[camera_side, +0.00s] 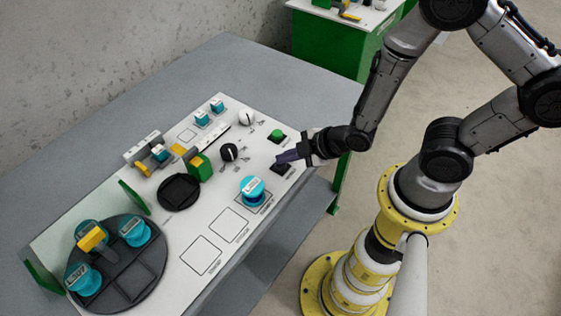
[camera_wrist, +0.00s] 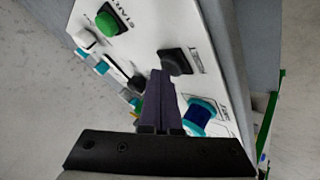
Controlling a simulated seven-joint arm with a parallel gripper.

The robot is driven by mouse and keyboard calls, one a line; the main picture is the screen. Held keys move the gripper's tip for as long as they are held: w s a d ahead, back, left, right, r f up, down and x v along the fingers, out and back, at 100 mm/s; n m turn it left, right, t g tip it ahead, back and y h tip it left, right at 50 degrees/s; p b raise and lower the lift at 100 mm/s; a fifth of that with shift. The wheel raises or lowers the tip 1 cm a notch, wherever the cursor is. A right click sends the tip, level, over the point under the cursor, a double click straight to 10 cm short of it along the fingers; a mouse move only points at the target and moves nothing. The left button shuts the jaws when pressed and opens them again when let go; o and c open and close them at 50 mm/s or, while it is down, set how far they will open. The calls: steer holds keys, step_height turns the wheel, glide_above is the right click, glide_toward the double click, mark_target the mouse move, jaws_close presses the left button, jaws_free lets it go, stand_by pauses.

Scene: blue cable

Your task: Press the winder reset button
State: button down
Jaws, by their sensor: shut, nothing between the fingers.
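A black square button (camera_side: 281,169), likely the winder reset, sits near the right edge of the white panel (camera_side: 222,188). It also shows in the wrist view (camera_wrist: 176,61), with a small label beside it that I cannot read. My gripper (camera_side: 282,157) is shut and empty, its dark fingers pointing at the panel by the black button. In the wrist view the fingertips (camera_wrist: 161,74) appear just beside the button. I cannot tell whether they touch it. A green button (camera_side: 277,135) on a black base, labelled START in the wrist view (camera_wrist: 106,22), sits farther back.
A teal-topped spool with blue cable (camera_side: 253,189) stands close to the black button. Two knobs, a green-and-yellow block (camera_side: 199,166) and a round dark tray (camera_side: 118,262) with several teal spools are farther left. Marked squares in front are empty.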

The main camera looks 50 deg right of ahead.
steer(key=shift+r, duration=0.85)
steer(key=shift+r, duration=0.15)
steer(key=shift+r, duration=2.35)
step_height(320, 180, up, 11)
steer(key=m+t, duration=0.1)
steer(key=t, duration=0.1)
glide_above(285, 165)
steer(key=w+d, duration=0.2)
steer(key=w, duration=0.2)
steer(key=s+d+r+m+h, duration=0.2)
steer(key=s+d+r+m, duration=0.15)
steer(key=r, duration=0.55)
steer(key=s+m+g, duration=0.5)
steer(key=s+m, duration=0.2)
steer(key=s, duration=0.8)
steer(key=shift+f, duration=0.35)
